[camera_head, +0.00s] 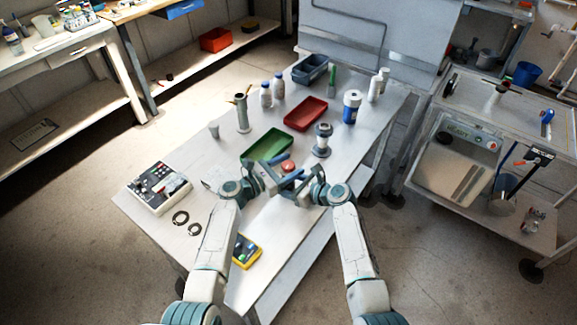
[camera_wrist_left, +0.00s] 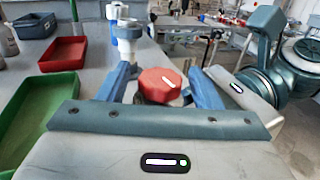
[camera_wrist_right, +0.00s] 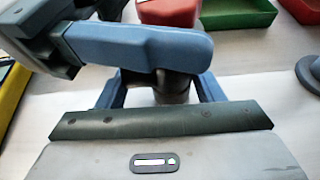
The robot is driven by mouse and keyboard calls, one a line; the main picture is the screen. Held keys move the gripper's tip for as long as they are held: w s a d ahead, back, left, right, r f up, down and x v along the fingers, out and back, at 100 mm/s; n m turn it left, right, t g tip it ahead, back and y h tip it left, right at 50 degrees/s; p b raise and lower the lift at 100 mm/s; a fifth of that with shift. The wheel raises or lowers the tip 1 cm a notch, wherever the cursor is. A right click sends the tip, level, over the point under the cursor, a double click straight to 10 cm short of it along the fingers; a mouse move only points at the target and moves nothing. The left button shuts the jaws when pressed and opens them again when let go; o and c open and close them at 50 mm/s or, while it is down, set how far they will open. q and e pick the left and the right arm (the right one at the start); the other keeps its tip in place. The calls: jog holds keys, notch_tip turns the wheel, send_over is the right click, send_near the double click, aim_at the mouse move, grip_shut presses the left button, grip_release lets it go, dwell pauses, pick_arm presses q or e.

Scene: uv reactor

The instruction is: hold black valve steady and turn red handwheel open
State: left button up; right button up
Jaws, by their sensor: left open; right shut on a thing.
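The red handwheel (camera_wrist_left: 160,86) sits between the two blue fingers of my left gripper (camera_wrist_left: 166,78) in the left wrist view. The left fingers are open, with gaps visible on both sides of it. In the right wrist view, the black valve (camera_wrist_right: 172,86) shows between the fingers of my right gripper (camera_wrist_right: 160,92), which is shut on it. A left finger crosses in front and hides part of the valve. The red handwheel (camera_wrist_right: 168,12) shows above that finger. In the head view, the red handwheel (camera_head: 287,166) is between both grippers, and the black valve is mostly hidden.
A green tray (camera_head: 267,147), a red tray (camera_head: 306,113) and a capped glass-and-metal unit (camera_head: 322,140) stand beyond my grippers. A control box (camera_head: 157,188) and two dark rings (camera_head: 187,222) lie left. A yellow case (camera_head: 246,252) is near my left arm.

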pick_arm(q)
jog(key=c, duration=1)
jog(key=shift+n+t+y, duration=1.6)
jog(key=shift+t+y, duration=0.1)
jog(key=shift+t, duration=0.1)
jog(key=o, duration=1)
jog(key=shift+a, duration=0.1)
jog(key=v, duration=1.2)
jog(key=shift+r, duration=0.1)
